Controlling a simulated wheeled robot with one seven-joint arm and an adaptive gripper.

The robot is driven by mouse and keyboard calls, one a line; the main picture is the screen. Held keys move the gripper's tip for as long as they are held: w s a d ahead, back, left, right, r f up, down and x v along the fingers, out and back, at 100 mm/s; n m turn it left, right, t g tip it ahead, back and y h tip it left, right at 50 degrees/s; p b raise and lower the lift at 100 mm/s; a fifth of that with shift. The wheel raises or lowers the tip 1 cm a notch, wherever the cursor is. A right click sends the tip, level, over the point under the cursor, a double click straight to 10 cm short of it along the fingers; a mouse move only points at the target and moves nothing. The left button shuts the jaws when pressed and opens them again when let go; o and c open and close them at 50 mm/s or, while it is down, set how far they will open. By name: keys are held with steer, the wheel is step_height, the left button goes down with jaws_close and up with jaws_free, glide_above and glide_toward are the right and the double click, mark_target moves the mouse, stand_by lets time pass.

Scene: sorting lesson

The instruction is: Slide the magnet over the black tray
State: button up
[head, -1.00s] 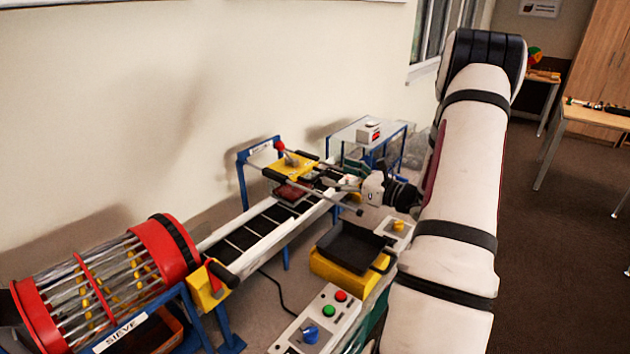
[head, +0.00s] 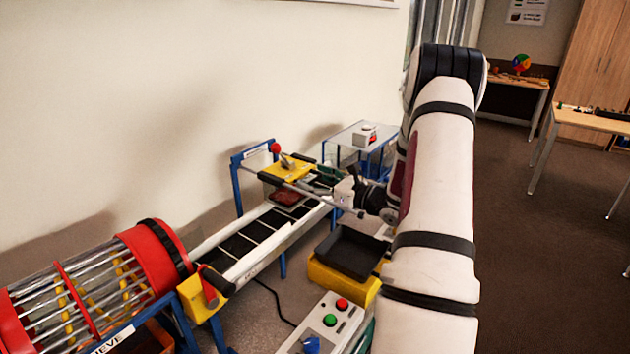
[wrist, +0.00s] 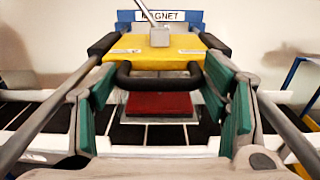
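The magnet is a yellow carriage (head: 289,171) with a black bar handle, set on two rails over the conveyor belt. In the wrist view the yellow carriage (wrist: 150,55) is ahead, under a MAGNET sign, with a dark red plate (wrist: 158,104) below it. My gripper (wrist: 163,85) has its green-padded fingers apart, one on each side of the black handle (wrist: 160,82). I cannot tell whether they touch it. The black tray (head: 350,252) sits on a yellow base (head: 343,282), in front of the conveyor and below my arm. It looks empty.
A red-ended sieve drum (head: 156,258) is at the left end of the conveyor (head: 225,262). A button box (head: 327,318) stands in front of the tray. Open floor lies right of my arm.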

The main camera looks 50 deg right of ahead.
steer(key=shift+d, duration=0.1)
steer(key=c, duration=0.9)
steer(key=s+d+p, duration=0.1)
steer(key=s, duration=0.6)
steer(key=s+d+p, duration=0.1)
steer(key=s, duration=0.6)
steer(key=s+d+p, duration=0.1)
steer(key=s, duration=0.6)
steer(key=shift+s+d+p, duration=0.15)
steer(key=shift+s+p, duration=0.2)
steer(key=shift+s, duration=0.05)
steer(key=shift+c, duration=0.2)
steer(key=o, duration=1.3)
steer(key=shift+o, duration=0.6)
steer(key=shift+s+d+r, duration=0.1)
steer(key=shift+s, duration=0.05)
steer(key=shift+a, duration=0.2)
steer(key=s+d, duration=0.1)
steer(key=s, duration=1)
steer(key=shift+s+d, duration=0.35)
